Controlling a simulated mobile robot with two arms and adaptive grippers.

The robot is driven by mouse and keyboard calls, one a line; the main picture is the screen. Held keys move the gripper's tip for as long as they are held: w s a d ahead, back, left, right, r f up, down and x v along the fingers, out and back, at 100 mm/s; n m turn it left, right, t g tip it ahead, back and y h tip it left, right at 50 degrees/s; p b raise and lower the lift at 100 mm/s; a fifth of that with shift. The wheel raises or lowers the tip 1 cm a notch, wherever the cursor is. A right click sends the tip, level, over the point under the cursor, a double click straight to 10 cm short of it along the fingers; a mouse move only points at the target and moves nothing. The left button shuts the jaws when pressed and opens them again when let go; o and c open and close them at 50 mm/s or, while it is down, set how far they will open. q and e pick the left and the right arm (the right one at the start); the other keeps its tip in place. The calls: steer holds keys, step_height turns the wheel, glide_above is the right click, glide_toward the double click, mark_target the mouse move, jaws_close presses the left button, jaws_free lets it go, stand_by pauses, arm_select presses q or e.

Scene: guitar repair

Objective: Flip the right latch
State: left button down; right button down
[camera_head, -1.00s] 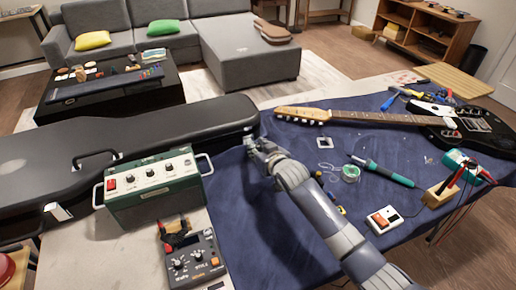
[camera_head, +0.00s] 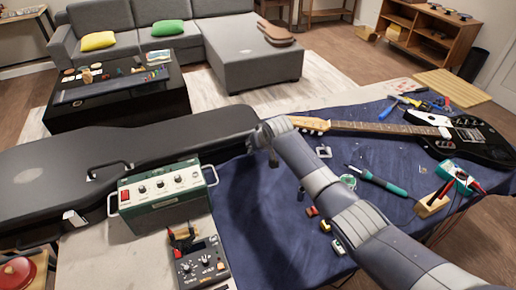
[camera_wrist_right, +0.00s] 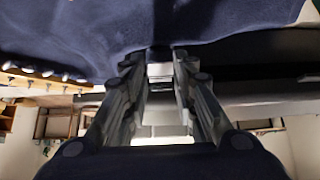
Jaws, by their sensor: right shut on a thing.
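A black guitar case (camera_head: 150,140) lies closed along the left of the table. Its left latch (camera_head: 74,218) is a pale metal piece on the front side. My right gripper (camera_head: 262,139) is at the right end of the case and hides the right latch in the head view. In the right wrist view, the fingers of my right gripper (camera_wrist_right: 160,75) are closed around the silver right latch (camera_wrist_right: 160,71), on the side of the dark case. My left gripper is not in view.
An electric guitar (camera_head: 390,128) lies on the blue cloth, with a soldering iron (camera_head: 376,180) and several tools nearby.

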steer(key=shift+w+a+r+g+b, duration=0.15)
steer(key=shift+w+g+b, duration=0.2)
steer(key=shift+g+b, duration=0.15)
stand_by(0.4)
steer(key=c, duration=1.3)
jaws_free()
steer(key=shift+w, duration=0.1)
steer(key=shift+r, duration=0.15)
steer(key=shift+a+v, duration=0.2)
steer(key=shift+v, duration=5.75)
